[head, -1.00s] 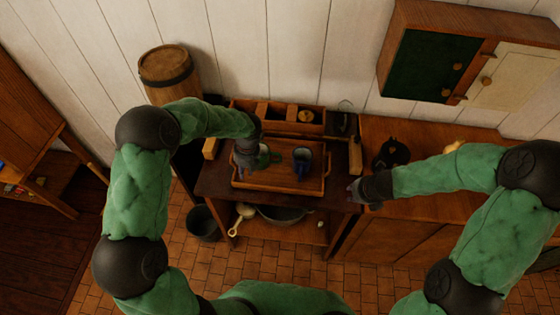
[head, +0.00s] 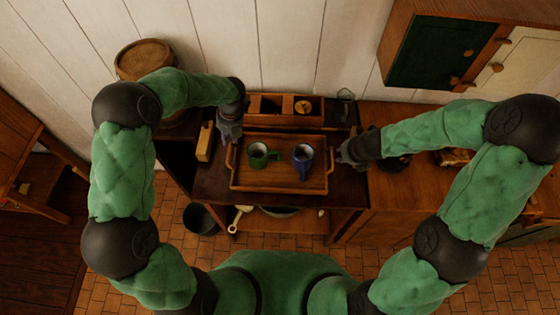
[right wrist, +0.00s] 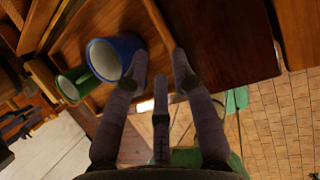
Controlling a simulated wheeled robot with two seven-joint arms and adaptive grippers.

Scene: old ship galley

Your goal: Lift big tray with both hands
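The big wooden tray (head: 278,180) lies flat on a dark table and has a raised rim with a handle at each short side. A green mug (head: 258,156) and a blue mug (head: 304,156) stand in it. My left gripper (head: 230,137) is at the tray's left end, by the handle; its finger gap is not clear. My right gripper (head: 344,152) is beside the right handle. In the right wrist view my right gripper (right wrist: 160,68) has its fingers apart, with the tray's edge (right wrist: 158,28) between or beyond the tips. Both mugs also show there.
A compartmented wooden box (head: 265,107) stands behind the tray. A wooden block (head: 205,141) is left of it. A counter (head: 400,205) adjoins on the right. A bucket (head: 201,218) stands on the floor, and a ladle (head: 238,218) is on the lower shelf.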

